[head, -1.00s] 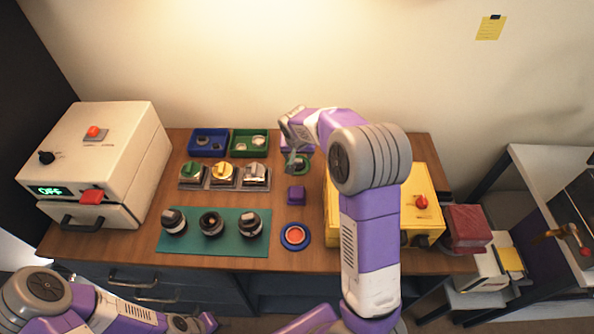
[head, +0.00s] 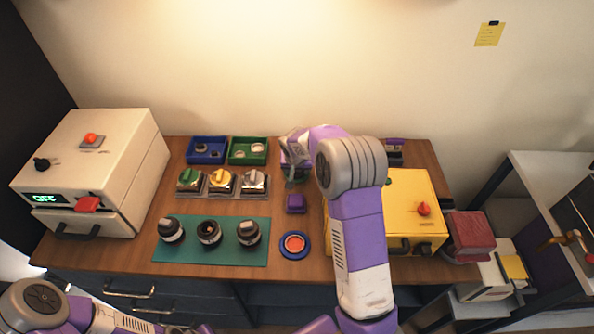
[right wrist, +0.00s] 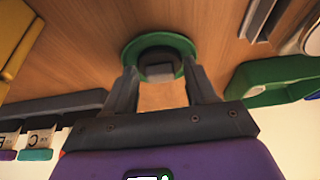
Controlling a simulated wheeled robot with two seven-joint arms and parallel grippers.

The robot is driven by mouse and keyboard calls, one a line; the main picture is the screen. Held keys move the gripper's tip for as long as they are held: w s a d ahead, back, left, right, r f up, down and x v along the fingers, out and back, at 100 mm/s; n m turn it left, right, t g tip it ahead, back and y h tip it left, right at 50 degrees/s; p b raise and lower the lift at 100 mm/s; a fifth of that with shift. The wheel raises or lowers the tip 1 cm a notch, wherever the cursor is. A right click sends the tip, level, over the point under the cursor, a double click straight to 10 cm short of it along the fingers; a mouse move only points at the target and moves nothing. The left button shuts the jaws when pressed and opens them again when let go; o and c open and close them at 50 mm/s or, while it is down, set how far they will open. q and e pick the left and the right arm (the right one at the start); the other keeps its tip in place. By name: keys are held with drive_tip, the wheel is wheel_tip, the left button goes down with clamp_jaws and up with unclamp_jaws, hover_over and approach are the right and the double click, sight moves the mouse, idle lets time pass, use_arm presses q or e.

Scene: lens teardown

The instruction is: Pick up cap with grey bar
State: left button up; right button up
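A dark round cap with a grey bar (right wrist: 160,70) sits on a round green dish (right wrist: 136,47) in the right wrist view. My right gripper (right wrist: 160,76) is open, with one finger on each side of the cap; I cannot tell whether they touch it. In the head view the right gripper (head: 292,178) is at the back middle of the table, and the cap is hidden there behind the gripper and arm. My left arm is at the lower left, and its gripper is out of view.
A purple block (head: 296,203) and a blue dish with a red centre (head: 295,245) lie in front of the right gripper. A yellow box (head: 418,190) stands to its right. Blue (head: 191,158) and green (head: 232,158) trays, coloured knobs and a teal mat (head: 262,257) are to its left.

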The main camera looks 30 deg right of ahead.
drive_tip(key=c, duration=0.4)
